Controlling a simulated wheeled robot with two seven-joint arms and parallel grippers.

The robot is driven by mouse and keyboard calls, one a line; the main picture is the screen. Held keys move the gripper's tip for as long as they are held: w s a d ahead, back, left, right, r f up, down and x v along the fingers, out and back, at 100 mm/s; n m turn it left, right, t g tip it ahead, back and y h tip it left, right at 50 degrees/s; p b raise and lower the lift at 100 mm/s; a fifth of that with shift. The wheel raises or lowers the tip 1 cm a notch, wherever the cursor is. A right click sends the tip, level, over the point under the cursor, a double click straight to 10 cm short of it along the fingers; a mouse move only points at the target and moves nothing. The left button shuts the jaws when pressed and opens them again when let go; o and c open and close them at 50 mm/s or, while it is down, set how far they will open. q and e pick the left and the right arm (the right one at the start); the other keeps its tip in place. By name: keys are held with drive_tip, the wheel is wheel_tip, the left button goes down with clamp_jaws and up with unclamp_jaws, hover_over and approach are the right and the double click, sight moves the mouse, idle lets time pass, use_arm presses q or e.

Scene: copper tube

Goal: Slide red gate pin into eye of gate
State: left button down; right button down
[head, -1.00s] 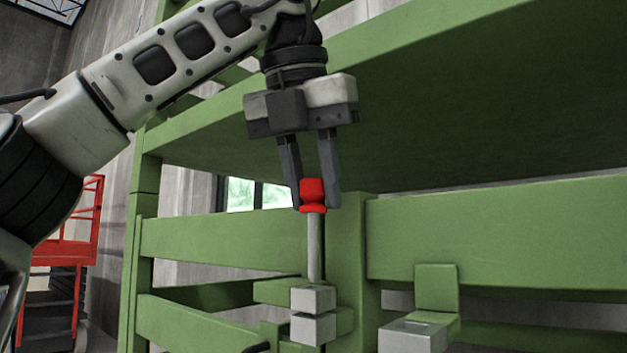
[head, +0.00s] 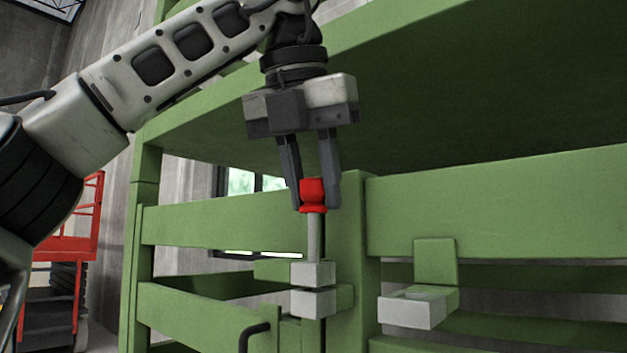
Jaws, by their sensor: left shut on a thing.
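The gate pin has a red knob (head: 312,194) and a straight grey shaft (head: 314,238), and stands upright. My left gripper (head: 316,203) points down and is shut on the red knob, one finger on each side. Below it are two stacked grey eye blocks, an upper one (head: 313,273) and a lower one (head: 313,303), beside a green post (head: 345,235). The shaft runs down to the top of the upper block, where its lower end is hidden. I cannot see the hole or how deep the tip is. My right gripper is not in view.
A second grey block (head: 412,312) on a green bracket (head: 435,262) juts out at the right. Green rails (head: 490,205) and a large green panel (head: 460,90) surround the arm. A black bent handle (head: 254,332) is below left. A red platform (head: 70,235) stands far left.

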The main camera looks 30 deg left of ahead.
sight(312, 213)
use_arm(q)
drive_tip(key=shift+f+b, duration=0.45)
drive_tip(key=shift+f, duration=0.15)
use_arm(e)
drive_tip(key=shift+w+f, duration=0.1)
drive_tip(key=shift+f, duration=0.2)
use_arm(q)
drive_tip(key=shift+f+b, duration=0.35)
drive_tip(key=shift+f, duration=0.1)
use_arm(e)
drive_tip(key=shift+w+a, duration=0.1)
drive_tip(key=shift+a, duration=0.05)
use_arm(q)
drive_tip(key=shift+f+b, duration=0.45)
drive_tip(key=shift+f, duration=0.05)
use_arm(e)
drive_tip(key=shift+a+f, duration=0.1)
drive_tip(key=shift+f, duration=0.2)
use_arm(q)
drive_tip(key=shift+f+b, duration=0.35)
drive_tip(key=shift+f, duration=0.1)
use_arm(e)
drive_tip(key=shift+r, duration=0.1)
use_arm(q)
drive_tip(key=shift+f+b, duration=0.4)
drive_tip(key=shift+f, duration=0.1)
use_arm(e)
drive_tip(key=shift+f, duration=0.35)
